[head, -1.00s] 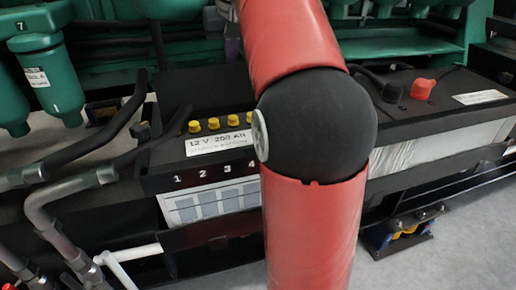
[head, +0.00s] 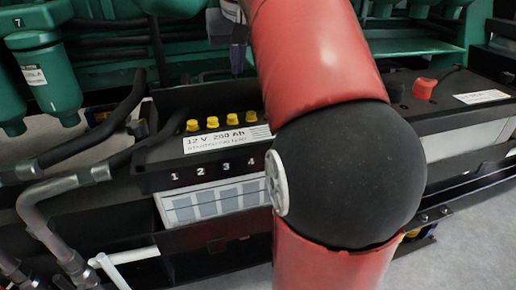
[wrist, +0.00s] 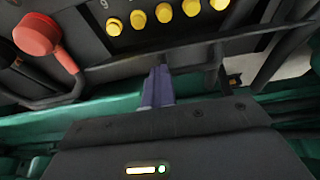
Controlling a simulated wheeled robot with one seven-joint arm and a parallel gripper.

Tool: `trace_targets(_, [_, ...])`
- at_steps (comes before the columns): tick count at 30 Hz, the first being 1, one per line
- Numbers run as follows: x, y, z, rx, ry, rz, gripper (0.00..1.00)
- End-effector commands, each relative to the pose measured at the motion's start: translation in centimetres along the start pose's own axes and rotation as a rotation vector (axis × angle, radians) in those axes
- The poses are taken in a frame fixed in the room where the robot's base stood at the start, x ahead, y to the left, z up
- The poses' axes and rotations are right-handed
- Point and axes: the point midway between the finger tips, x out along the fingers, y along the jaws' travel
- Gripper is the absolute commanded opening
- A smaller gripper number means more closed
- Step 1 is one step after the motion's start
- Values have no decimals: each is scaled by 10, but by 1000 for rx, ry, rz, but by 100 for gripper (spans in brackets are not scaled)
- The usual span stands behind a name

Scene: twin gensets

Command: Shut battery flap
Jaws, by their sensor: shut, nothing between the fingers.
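The battery (head: 205,170) is a black block marked "12 V 200 Ah", with a row of yellow caps (head: 232,120) on top. A dark panel, which looks like its flap (head: 195,100), stands open behind the caps. In the wrist view the flap shows as a dark strip (wrist: 200,52) between the caps and my fingers. My gripper (wrist: 158,88) is shut and empty, on the far side of this strip; I cannot tell whether it touches. In the head view its purple-grey fingers (head: 239,55) show behind the flap, partly hidden by my red arm.
A second battery with a red terminal cap (head: 425,88) is at right. Grey pipes (head: 45,190) and black hoses (head: 95,135) are at left. Green filters (head: 45,75) hang at upper left. Bare floor (head: 470,240) shows at lower right.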

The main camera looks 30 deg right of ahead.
Motion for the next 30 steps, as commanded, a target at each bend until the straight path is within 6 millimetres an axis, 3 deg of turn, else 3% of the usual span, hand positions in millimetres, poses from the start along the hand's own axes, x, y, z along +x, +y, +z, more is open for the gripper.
trace_targets(1, [12, -2, 4, -4, -29, -6, 0])
trace_targets(5, [9, -2, 4, -4, -28, -6, 0])
trace_targets(30, [-57, -1, 29, -2, -12, -3, 0])
